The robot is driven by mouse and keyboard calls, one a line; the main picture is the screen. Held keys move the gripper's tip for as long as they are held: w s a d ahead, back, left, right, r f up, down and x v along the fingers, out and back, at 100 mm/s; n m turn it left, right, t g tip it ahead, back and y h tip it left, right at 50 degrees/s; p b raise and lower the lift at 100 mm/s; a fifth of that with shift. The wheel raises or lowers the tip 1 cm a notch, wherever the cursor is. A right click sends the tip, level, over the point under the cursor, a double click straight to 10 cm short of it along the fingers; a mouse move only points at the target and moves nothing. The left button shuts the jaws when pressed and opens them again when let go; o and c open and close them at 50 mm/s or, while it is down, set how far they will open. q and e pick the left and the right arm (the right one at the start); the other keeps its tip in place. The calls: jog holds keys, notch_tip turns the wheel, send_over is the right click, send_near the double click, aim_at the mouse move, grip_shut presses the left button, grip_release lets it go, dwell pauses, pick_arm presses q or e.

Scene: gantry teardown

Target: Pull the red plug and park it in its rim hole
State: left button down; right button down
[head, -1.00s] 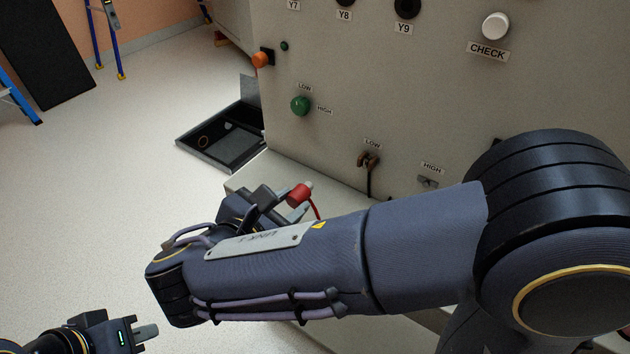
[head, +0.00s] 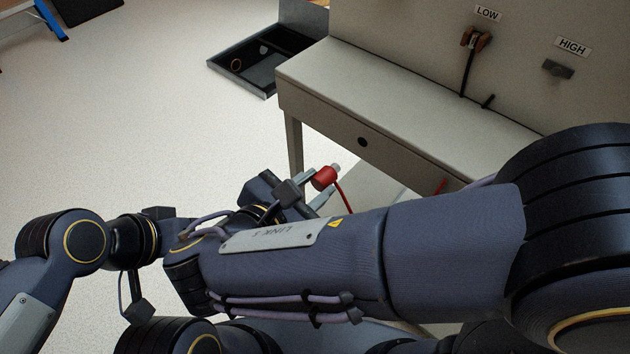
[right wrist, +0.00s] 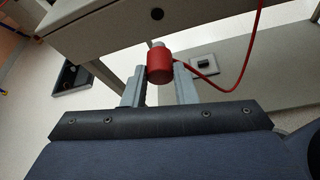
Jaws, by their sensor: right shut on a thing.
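The red plug (head: 324,177), a short red cylinder with a pale tip, is held by my right gripper (head: 314,190). In the right wrist view the red plug (right wrist: 160,66) sits between the two grey fingers (right wrist: 158,92), with its red cord running off to the right and up. A round dark hole (head: 362,142) shows in the bench's front face; it also appears in the right wrist view (right wrist: 157,14). The plug is apart from it, below and to the left in the head view. My left arm is at the left; its fingertips cannot be made out.
The pale bench (head: 420,110) juts from the panel, with a leg at its left corner. A brown connector (head: 476,40) sits under LOW, a grey fitting (head: 558,68) under HIGH. A black tray (head: 245,68) lies on the floor. A dark-centred fitting (right wrist: 204,63) shows below the bench.

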aim_at(332, 170)
jog(key=shift+r+p, duration=0.1)
jog(key=shift+p, duration=0.35)
jog(key=shift+w+d+p, duration=0.2)
jog(key=shift+w+d, duration=0.65)
jog(key=shift+w, duration=0.3)
jog(key=shift+w+d+p, duration=0.2)
jog(key=shift+w+d, duration=0.6)
jog(key=shift+w, duration=0.35)
jog(key=shift+w+d, duration=0.45)
jog(key=shift+w, duration=0.2)
jog(key=shift+w+d+p, duration=0.25)
jog(key=shift+w+p, duration=0.05)
jog(key=c, duration=1.1)
grip_release()
